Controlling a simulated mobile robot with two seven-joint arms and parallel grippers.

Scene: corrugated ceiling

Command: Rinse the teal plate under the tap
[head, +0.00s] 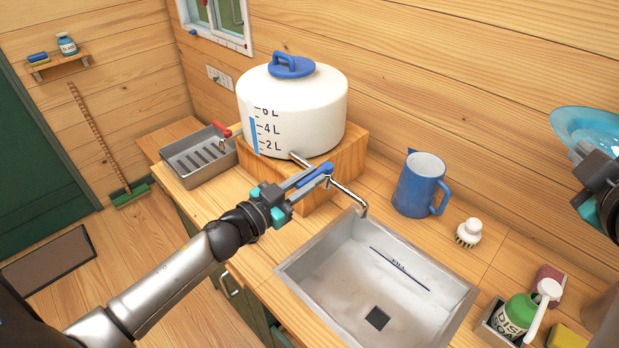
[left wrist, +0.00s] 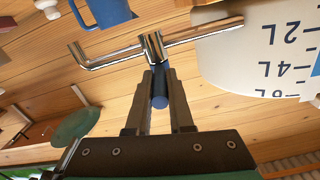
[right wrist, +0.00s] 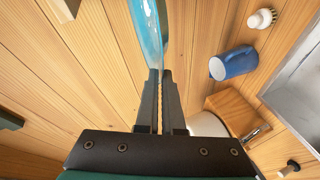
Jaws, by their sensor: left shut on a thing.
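The teal plate (head: 588,128) is at the right of the head view, held up off the counter, right of the sink. My right gripper (head: 580,153) is shut on its rim; the plate edge also shows between the fingers in the right wrist view (right wrist: 152,35). The metal tap (head: 346,190) comes from the white water tank (head: 300,105), its spout over the sink's back edge. My left gripper (head: 312,180) is shut on the tap's blue handle (left wrist: 160,90). No water stream shows at the spout.
A blue mug (head: 420,183) and a white brush (head: 468,232) stand behind the sink. A caddy (head: 492,325) with a green soap bottle (head: 515,312) is at its right, near a yellow sponge (head: 566,337). A metal tray (head: 198,158) stands left of the tank.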

